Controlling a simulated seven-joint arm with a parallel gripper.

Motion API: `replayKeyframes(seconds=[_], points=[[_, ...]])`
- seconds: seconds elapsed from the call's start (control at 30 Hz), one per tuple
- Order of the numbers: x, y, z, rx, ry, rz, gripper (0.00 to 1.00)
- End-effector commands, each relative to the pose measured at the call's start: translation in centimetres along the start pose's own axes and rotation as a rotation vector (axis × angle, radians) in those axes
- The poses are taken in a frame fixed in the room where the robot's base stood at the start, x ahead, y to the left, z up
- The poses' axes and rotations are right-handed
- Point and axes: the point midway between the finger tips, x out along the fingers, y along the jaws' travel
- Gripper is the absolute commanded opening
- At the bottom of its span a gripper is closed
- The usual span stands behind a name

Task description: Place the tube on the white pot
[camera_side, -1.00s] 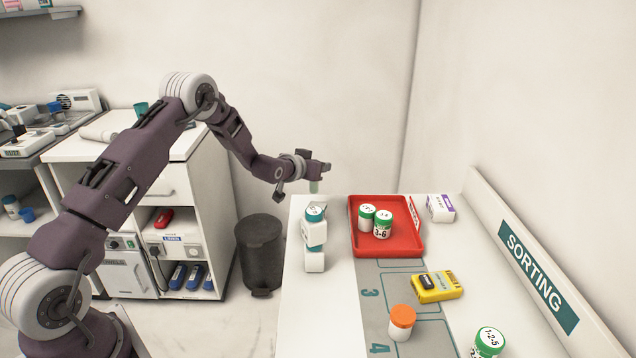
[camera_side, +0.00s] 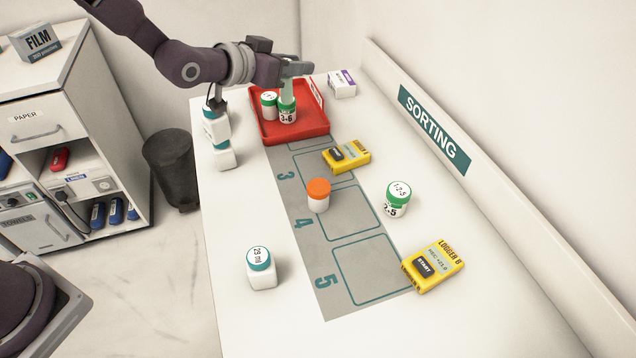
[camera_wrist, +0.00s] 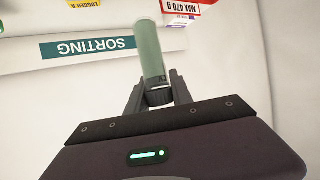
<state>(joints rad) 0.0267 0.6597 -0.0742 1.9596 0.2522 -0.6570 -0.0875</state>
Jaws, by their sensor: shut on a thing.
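My gripper (camera_side: 296,68) is shut on a pale green translucent tube (camera_side: 287,92), over the red tray. The tube points down in the side view, its lower end overlapping the green-lidded white pot marked 3-6 (camera_side: 288,115); I cannot tell whether they touch. In the wrist view the tube (camera_wrist: 152,52) sticks out from between the fingers (camera_wrist: 158,92). Another green-lidded white pot (camera_side: 269,106) stands beside it in the tray. A white pot with an orange lid (camera_side: 318,203) stands on the grey mat. A green-lidded white pot marked 1-2-5 (camera_side: 396,207) stands right of the mat.
The red tray (camera_side: 318,132) has a raised rim. White containers (camera_side: 223,157) stand left of it. A purple-and-white box (camera_side: 342,91), two yellow loggers (camera_side: 346,156) (camera_side: 433,267) and a teal-capped white bottle (camera_side: 261,275) are around. Mat squares four and five have bare room.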

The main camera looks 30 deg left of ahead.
Motion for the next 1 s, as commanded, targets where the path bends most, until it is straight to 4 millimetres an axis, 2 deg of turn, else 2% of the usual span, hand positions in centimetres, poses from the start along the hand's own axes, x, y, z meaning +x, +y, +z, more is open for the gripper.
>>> replayKeyframes(seconds=[0.03,0.1,0.2,0.3,0.37,0.43,0.53,0.83,1.0], points=[[-1.1,3.2,-0.1,0.023,0.002,0.056,0.00],[-2.7,7.2,0.1,0.053,0.001,0.128,0.00],[-4.9,11.6,0.4,0.088,0.000,0.211,0.00],[-6.5,14.3,0.7,0.110,0.001,0.266,0.00],[-7.0,15.1,0.9,0.118,0.001,0.284,0.00],[-7.0,15.7,2.0,0.121,-0.004,0.296,0.00],[-6.1,15.8,4.3,0.122,-0.007,0.298,0.00],[-3.9,15.7,9.5,0.122,-0.004,0.296,0.00],[-3.5,15.7,10.2,0.122,0.002,0.295,0.00]])
